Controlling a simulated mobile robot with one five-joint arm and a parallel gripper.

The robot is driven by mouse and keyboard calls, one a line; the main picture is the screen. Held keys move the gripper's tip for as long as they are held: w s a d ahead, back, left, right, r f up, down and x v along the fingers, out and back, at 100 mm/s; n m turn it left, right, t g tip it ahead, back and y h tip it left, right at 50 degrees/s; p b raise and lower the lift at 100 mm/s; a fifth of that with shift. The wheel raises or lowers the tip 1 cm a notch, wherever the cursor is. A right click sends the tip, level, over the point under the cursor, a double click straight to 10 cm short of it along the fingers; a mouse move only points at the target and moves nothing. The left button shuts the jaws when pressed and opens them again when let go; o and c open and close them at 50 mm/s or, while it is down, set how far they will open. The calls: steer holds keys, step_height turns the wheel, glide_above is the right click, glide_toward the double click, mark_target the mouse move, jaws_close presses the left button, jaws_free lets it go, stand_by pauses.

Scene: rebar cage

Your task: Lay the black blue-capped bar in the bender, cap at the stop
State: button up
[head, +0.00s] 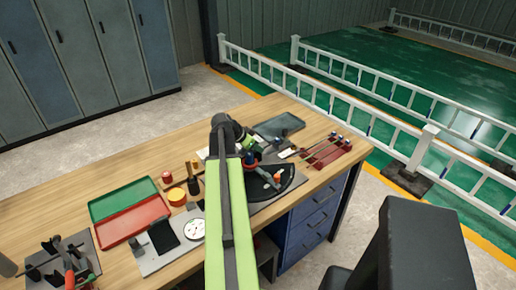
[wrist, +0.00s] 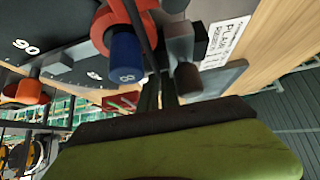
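The bender (head: 268,184) is a dark plate with an orange peg on the workbench, partly hidden behind my green arm. In the wrist view its dial (wrist: 30,22) reads 90. A blue cylinder marked 8 (wrist: 127,60) stands below an orange-red collar. A dark rod (wrist: 143,30), perhaps the black bar, runs between the blue cylinder and a grey block (wrist: 180,45). I cannot make out its cap or whether it touches the stop. My gripper (head: 246,150) is at the bender; its fingers are too hidden to tell whether they hold anything.
A red rack (head: 327,155) with several bars stands right of the bender, and a grey tray (head: 279,127) behind it. Green (head: 118,200) and red (head: 133,220) trays and a gauge dial (head: 194,229) lie to the left. White railings (head: 330,105) stand beyond the bench.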

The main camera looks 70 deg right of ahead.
steer(key=shift+w+r+p, duration=0.35)
steer(key=shift+w+p, duration=0.05)
steer(key=shift+w, duration=0.05)
steer(key=p+v, duration=1.2)
steer(key=v, duration=0.4)
steer(key=shift+a+r+p, duration=0.2)
steer(key=shift+a+p, duration=0.15)
steer(key=shift+a, duration=0.05)
steer(key=shift+s, duration=0.2)
step_height(320, 180, up, 6)
steer(key=p, duration=0.6)
